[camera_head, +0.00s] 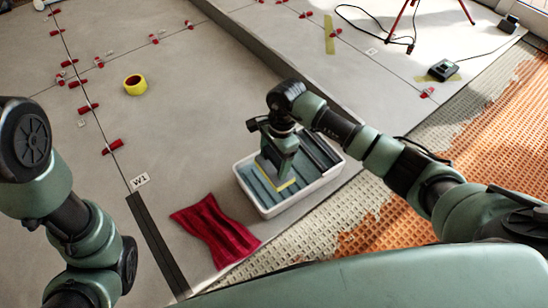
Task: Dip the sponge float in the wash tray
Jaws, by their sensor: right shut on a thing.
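The wash tray (270,213) is a white-rimmed tub with a ridged blue-green inside, right of centre in the head view. My right gripper (277,170) points down over the tray and is shut on the sponge float (287,186). The float shows as a grey piece with a yellow edge, inside the tray's outline. The gripper hides part of it, and I cannot tell how deep it sits. My left arm shows at the left edge; its gripper is out of view.
A red cloth (214,230) lies just left of the tray. A raised dark edge (250,45) runs behind the tray. Bare orange substrate (480,160) with ridged adhesive lies right.

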